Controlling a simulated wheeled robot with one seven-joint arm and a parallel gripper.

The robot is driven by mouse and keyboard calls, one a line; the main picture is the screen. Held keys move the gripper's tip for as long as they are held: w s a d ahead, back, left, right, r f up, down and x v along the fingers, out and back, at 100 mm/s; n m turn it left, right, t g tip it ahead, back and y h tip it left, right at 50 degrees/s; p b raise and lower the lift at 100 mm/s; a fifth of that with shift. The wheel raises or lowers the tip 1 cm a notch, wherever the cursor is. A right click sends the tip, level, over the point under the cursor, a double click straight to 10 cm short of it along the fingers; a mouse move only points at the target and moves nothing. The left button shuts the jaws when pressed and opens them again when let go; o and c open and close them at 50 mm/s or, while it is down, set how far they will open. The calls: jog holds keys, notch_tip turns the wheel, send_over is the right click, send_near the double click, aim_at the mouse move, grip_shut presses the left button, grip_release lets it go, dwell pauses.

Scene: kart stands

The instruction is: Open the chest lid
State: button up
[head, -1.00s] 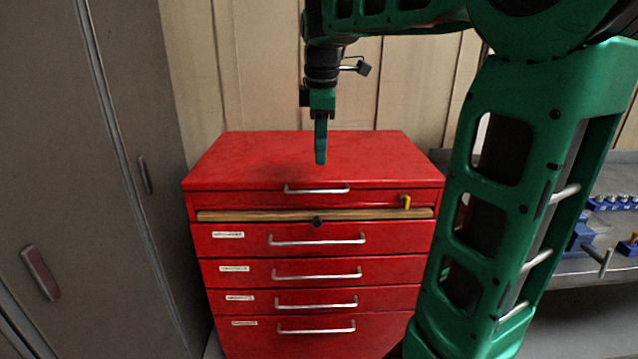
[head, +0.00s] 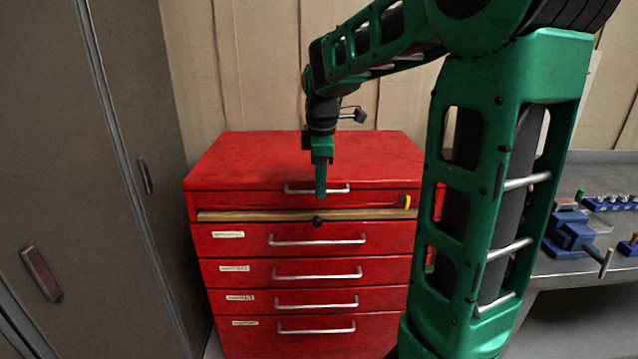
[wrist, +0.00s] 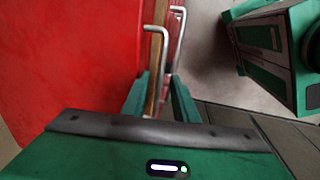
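The red chest (head: 225,270) stands against the wall, its lid (head: 260,160) flat and closed. The lid's metal handle (head: 300,190) is on its front edge; in the wrist view a bent metal handle (wrist: 154,45) shows just beyond my fingers. My gripper (head: 320,195) points down at the front edge, its fingertips overlapping the middle of the lid handle in the head view. In the wrist view my gripper (wrist: 159,98) has its two fingers apart, with part of the chest front seen between them. Contact with the handle cannot be told.
Below the lid are a wooden strip (head: 260,216), a yellow piece (head: 406,201), a black knob (head: 318,222) and several drawers with handles. A grey cabinet (head: 130,250) stands left. A workbench (head: 610,268) with blue tools is at right.

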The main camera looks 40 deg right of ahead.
grip_shut()
dwell(1.2)
